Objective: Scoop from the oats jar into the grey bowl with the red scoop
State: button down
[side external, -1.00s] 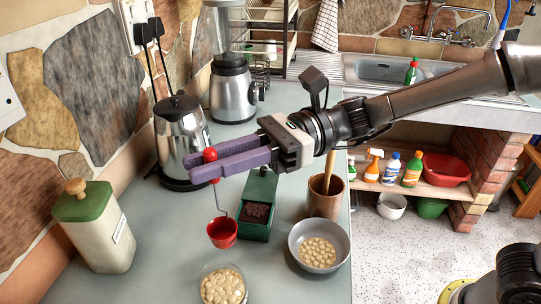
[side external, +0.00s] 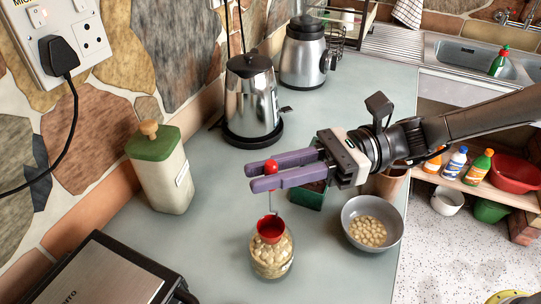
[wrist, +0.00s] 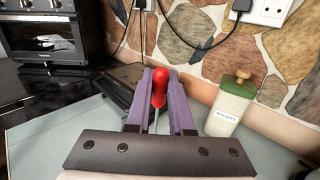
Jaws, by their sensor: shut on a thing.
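My gripper (side external: 253,178) has purple fingers shut on the red handle of the red scoop (side external: 270,230). The scoop hangs down on a thin metal shaft, its red cup at the mouth of the clear oats jar (side external: 271,262). Whether the cup is inside the mouth or just above it, I cannot tell, nor can I see what it holds. The jar contains pale oats. The grey bowl (side external: 372,207) stands to the right of the jar and has pale pieces in it. In the wrist view the red handle (wrist: 160,87) sits between the fingers; the cup is hidden.
A dark green box (side external: 309,197) is partly hidden behind my gripper, and a brown cup (side external: 391,183) stands behind the bowl. A green-lidded canister (side external: 160,172) and steel kettle (side external: 251,100) stand along the wall. A dark appliance (side external: 110,275) lies front left.

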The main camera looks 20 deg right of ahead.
aim_at(273, 213)
jog(key=shift+f, duration=4.2)
jog(key=shift+r, duration=6)
jog(key=s+d+f+m+t+h, duration=0.1)
jog(key=d+f+m+t, duration=0.2)
jog(key=d, duration=0.6)
jog(key=s+d+f+m+t+h, duration=0.2)
jog(key=d+t, duration=0.3)
jog(key=d, duration=0.5)
jog(key=shift+s+f+m+t, duration=0.2)
jog(key=shift+f+m+t, duration=0.25)
jog(key=shift+f, duration=0.4)
jog(key=shift+w+d, duration=0.1)
